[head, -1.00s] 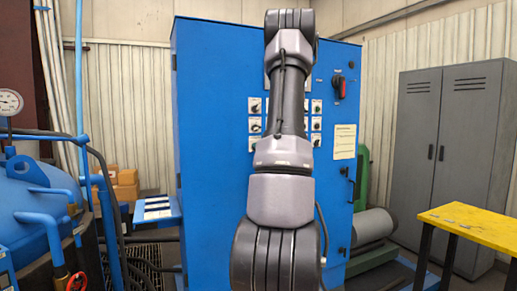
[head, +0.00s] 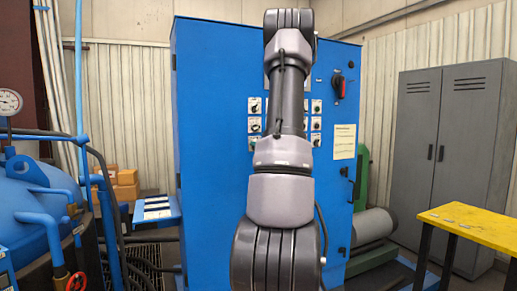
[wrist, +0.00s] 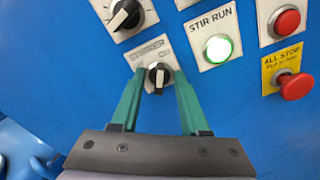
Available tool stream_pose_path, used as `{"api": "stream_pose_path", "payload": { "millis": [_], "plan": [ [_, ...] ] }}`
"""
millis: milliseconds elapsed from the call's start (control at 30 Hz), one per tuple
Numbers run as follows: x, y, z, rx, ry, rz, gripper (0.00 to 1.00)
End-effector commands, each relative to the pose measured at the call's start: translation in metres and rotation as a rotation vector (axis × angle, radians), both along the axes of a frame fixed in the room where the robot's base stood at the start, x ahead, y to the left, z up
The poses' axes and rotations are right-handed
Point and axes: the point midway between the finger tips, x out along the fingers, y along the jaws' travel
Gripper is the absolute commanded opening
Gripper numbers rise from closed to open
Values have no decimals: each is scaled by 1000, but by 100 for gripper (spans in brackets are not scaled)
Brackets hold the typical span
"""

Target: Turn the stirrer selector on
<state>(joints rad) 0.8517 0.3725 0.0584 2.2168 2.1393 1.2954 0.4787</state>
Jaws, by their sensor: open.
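The stirrer selector (wrist: 158,77) is a small black knob on a pale label plate in the wrist view. In the head view my arm covers the gripper and part of the blue control cabinet (head: 220,130).
In the wrist view another black knob (wrist: 124,14) sits at upper left, a red button (wrist: 286,21) at upper right, and a red ALL STOP button (wrist: 296,86) sticks out at the right. A yellow table (head: 475,222) stands right of the cabinet.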

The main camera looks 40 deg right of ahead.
Motion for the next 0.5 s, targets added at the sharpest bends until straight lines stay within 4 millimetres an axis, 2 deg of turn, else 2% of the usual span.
{"api": "stream_pose_path", "payload": {
  "millis": [167,500],
  "plan": [
    [-18,3,0,-1,1,-3,45],
    [-82,19,0,1,0,-2,45]
  ]
}}
